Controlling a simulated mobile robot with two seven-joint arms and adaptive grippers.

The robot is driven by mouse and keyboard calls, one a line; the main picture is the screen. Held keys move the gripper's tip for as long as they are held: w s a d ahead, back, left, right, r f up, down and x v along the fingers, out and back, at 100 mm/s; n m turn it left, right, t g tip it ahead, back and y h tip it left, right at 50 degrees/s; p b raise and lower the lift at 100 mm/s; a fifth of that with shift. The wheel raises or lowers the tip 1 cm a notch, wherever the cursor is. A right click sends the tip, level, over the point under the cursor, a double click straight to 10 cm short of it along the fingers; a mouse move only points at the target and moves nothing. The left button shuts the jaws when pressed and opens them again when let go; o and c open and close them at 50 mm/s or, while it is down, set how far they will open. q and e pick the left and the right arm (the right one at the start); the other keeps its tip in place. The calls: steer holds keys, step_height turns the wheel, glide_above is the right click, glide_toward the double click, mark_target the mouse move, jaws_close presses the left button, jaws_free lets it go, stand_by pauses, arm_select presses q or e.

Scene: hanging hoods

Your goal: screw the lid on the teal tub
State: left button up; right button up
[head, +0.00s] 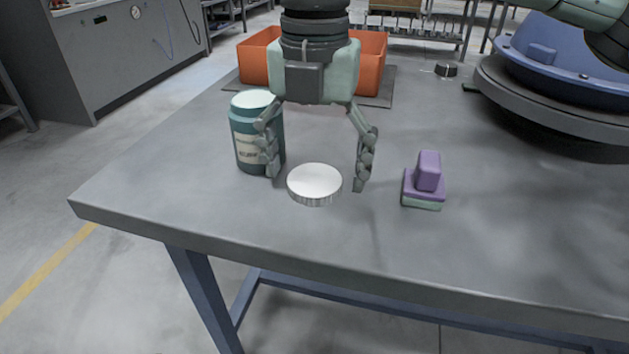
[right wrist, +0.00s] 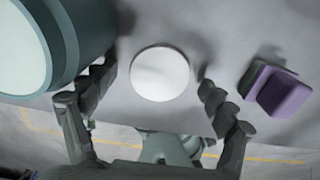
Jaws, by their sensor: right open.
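The teal tub (head: 244,150) stands upright on the table, with a pale label and a whitish top; it also shows at the left of the right wrist view (right wrist: 84,28). A round white lid (head: 315,182) with a ribbed rim lies flat on the table, to the right of the tub and nearer the front edge. It is in the middle of the right wrist view (right wrist: 160,74). My right gripper (head: 316,177) is open and points down, one finger on each side of the lid, with visible gaps. Its left finger overlaps the tub in the head view; contact is unclear. My left gripper is not seen.
A purple block on a pale green base (head: 424,190) stands right of the lid. An orange crate (head: 372,62) is behind my gripper. A large blue dish on a grey round base (head: 560,75) and a small dark round object (head: 446,70) are at the back right. The table's front is clear.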

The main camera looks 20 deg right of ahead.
mark_target(314, 179)
steer(key=c, duration=1)
steer(key=shift+o, duration=0.2)
steer(key=shift+r, duration=0.5)
step_height(314, 179, up, 3)
steer(key=shift+r+p, duration=0.15)
steer(key=shift+p, duration=0.45)
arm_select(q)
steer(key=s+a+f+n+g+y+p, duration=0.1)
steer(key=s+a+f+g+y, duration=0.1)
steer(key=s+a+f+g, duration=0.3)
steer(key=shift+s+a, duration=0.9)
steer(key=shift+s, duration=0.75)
arm_select(e)
steer(key=s+a+r, duration=0.6)
steer(key=s+a, duration=0.1)
steer(key=a, duration=0.2)
steer(key=shift+a+r, duration=0.2)
steer(key=shift+r, duration=0.15)
